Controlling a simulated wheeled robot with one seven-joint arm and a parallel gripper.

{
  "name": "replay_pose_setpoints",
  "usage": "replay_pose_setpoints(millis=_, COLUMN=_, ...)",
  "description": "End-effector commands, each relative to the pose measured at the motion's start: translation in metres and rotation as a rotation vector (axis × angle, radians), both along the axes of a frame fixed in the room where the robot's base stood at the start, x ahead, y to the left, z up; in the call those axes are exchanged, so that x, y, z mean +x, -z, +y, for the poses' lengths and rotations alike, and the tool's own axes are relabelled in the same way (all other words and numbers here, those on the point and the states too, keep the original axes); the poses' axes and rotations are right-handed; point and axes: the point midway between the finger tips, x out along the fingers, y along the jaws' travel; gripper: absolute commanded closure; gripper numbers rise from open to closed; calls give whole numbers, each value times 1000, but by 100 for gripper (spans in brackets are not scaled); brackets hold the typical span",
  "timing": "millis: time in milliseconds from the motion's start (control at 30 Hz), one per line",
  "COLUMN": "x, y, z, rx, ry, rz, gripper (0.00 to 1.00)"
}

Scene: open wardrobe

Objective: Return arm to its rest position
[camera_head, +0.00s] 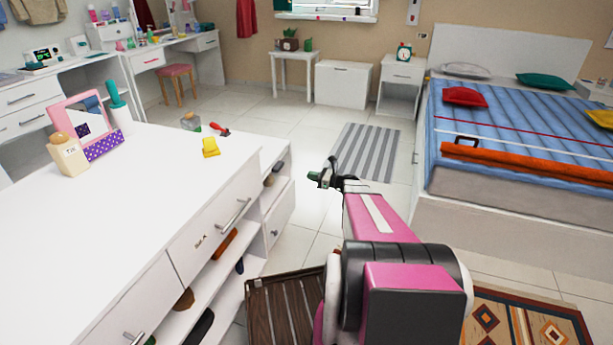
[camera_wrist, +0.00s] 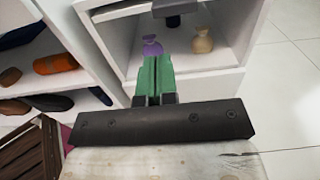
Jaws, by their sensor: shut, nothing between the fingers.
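My gripper (camera_head: 328,174) is at the end of my pink and black arm, in the middle of the head view, past the corner of the white dresser (camera_head: 190,165). In the wrist view my gripper (camera_wrist: 155,62) shows its green fingers together, with nothing between them. It points toward an open compartment of a white cabinet (camera_wrist: 225,78). A purple pouch (camera_wrist: 152,46) and a tan pouch (camera_wrist: 202,41) stand in that compartment. The purple pouch shows just beyond the fingertips; whether they touch it cannot be told.
A brown slatted wooden crate (camera_head: 285,305) is on the floor beside the dresser. The dresser top holds a pink mirror (camera_head: 88,122), a bottle (camera_head: 67,154) and a yellow item (camera_head: 210,147). The bed (camera_head: 515,150) is on the right. Tiled floor with a striped rug (camera_head: 367,150) lies between.

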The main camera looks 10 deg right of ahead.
Motion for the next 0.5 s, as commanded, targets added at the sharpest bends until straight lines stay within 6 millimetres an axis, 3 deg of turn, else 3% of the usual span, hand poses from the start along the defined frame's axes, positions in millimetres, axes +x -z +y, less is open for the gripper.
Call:
replay_pose_setpoints(millis=333, x=-2, y=-1, z=3, rx=-13, ry=-7, rz=-3, gripper=100)
replay_pose_setpoints(millis=500, x=-24, y=-4, z=31, rx=-159, ry=-86, rz=-47, gripper=100)
